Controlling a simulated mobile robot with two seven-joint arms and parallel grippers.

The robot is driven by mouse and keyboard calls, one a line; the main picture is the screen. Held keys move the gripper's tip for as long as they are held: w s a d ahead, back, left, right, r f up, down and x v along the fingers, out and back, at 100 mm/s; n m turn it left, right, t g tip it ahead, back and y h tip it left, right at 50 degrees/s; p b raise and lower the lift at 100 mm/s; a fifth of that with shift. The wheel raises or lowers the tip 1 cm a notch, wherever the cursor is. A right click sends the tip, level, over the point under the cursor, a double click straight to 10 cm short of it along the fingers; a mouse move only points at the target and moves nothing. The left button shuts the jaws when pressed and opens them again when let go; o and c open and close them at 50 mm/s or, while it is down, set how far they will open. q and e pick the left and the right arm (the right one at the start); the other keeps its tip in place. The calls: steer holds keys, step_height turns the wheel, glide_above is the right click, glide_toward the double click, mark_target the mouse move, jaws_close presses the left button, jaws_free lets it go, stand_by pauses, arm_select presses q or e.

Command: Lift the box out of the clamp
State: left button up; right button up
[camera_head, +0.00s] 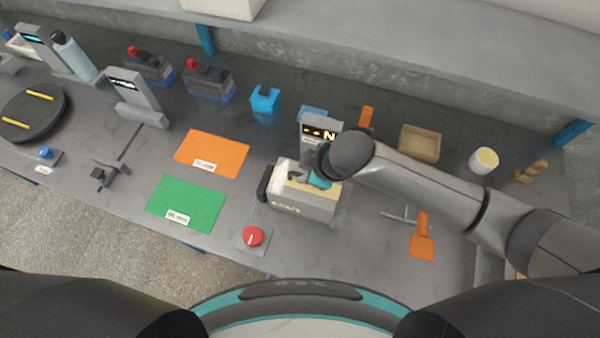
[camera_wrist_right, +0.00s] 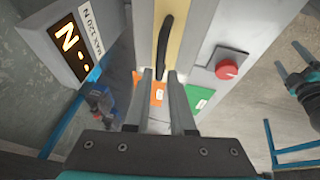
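The clamp (camera_head: 303,207) is a grey block with lettering on its front, near the middle of the table. The box, with a tan top (camera_wrist_right: 192,25) and a black strap handle (camera_wrist_right: 166,45), sits between the clamp's pale jaws. Its top also shows in the head view (camera_head: 297,192). My right gripper (camera_wrist_right: 163,76) is over the box, its fingers apart on either side of the handle's near end. Whether they touch the handle I cannot tell. My left gripper (camera_wrist_right: 288,58) shows at the right wrist view's right edge, fingers apart and empty.
A display (camera_head: 320,132) reading N stands behind the clamp. A red button (camera_head: 253,236) is in front. An orange mat (camera_head: 212,152) and a green mat (camera_head: 186,203) lie clear at left. A tan tray (camera_head: 420,144) and white cup (camera_head: 484,160) stand right, beyond my right arm.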

mark_target(301, 174)
steer(key=shift+b+x, duration=0.3)
steer(key=shift+x, duration=1.85)
steer(key=shift+w, duration=0.1)
jaws_close()
